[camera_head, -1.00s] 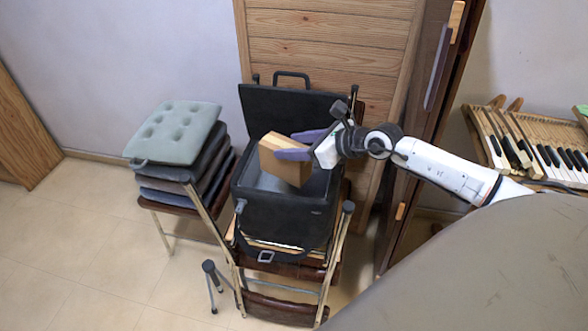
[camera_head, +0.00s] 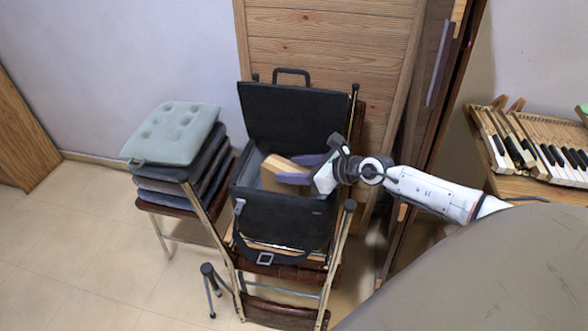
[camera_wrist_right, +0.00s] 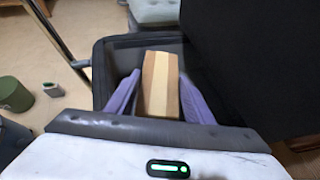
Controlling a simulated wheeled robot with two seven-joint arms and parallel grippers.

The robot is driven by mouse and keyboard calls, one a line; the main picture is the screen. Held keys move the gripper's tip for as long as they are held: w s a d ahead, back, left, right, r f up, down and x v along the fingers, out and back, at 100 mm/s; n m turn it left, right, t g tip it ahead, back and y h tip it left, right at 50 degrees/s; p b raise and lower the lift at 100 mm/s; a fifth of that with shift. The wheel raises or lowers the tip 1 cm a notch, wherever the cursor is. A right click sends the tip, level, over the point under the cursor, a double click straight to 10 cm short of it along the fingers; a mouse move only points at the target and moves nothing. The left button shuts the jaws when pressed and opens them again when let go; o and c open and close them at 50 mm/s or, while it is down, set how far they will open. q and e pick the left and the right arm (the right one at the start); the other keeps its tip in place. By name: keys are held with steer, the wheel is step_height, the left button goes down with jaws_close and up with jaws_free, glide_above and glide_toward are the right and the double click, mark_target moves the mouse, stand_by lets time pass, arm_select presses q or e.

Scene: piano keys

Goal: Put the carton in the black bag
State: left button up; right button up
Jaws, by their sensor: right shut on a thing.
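The brown carton (camera_head: 284,172) is partly down inside the open black bag (camera_head: 282,216), its lower part hidden by the bag's front wall. The bag stands on a chair with its lid raised at the back. My right gripper (camera_head: 290,169) is shut on the carton, its purple fingers on either side of it, at the bag's opening. In the right wrist view the carton (camera_wrist_right: 160,84) sits between the two fingers, with the bag's rim (camera_wrist_right: 100,75) around them. My left gripper is not in view.
A chair with stacked cushions (camera_head: 178,134) stands just left of the bag. A wooden panel (camera_head: 325,45) rises behind it. Piano keys (camera_head: 540,150) lie on a wooden surface at the right. The floor at the left is clear.

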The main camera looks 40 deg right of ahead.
steer(key=shift+f+b, duration=0.4)
steer(key=shift+f, duration=0.15)
steer(key=o, duration=1.6)
steer(key=shift+r, duration=0.15)
steer(key=shift+r+p, duration=0.55)
steer(key=shift+p, duration=0.05)
steer(key=shift+p+v, duration=0.5)
steer(key=shift+v, duration=5.45)
steer(key=shift+f, duration=0.1)
